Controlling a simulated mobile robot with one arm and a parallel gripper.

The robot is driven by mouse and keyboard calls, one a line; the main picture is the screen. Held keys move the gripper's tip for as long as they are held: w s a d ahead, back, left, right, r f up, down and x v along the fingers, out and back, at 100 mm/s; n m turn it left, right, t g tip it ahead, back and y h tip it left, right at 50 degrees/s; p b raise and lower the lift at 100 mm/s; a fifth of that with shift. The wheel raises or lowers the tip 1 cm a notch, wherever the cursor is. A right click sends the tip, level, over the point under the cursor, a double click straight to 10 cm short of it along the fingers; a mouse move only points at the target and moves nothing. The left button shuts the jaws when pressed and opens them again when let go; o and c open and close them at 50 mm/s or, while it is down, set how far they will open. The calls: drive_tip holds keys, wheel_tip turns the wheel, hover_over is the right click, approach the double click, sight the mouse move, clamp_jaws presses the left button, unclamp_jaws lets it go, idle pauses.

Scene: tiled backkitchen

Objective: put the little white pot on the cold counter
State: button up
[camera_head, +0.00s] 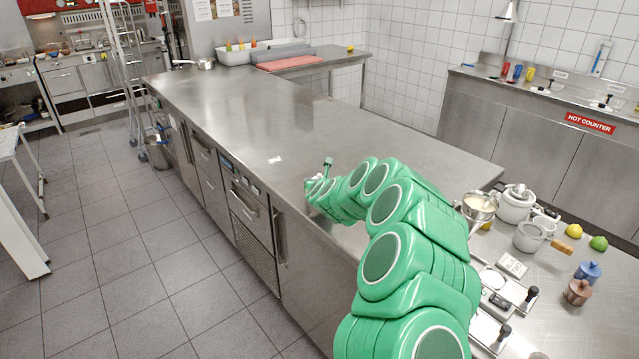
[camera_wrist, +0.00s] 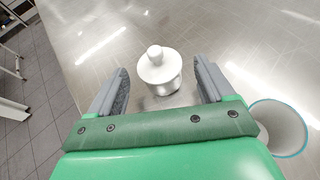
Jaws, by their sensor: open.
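A little white pot with a round knob on top (camera_wrist: 161,70) stands on bare steel in the wrist view. My gripper (camera_wrist: 160,80) is open, with one grey finger on each side of the pot and a visible gap on both sides. In the head view my green arm reaches over the long steel counter (camera_head: 240,105), and I cannot make out this pot there; the arm may hide it. No sign naming a cold counter shows.
A pale cup with a teal rim (camera_wrist: 280,128) stands right of my gripper. A lidded white pot (camera_head: 516,205), a lemon (camera_head: 573,230), a lime (camera_head: 598,243) and small jars crowd the right end. A red sign marks the hot counter (camera_head: 480,112) at the back right.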

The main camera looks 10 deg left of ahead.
drive_tip(key=shift+v, duration=4.2)
drive_tip(key=shift+a, duration=0.1)
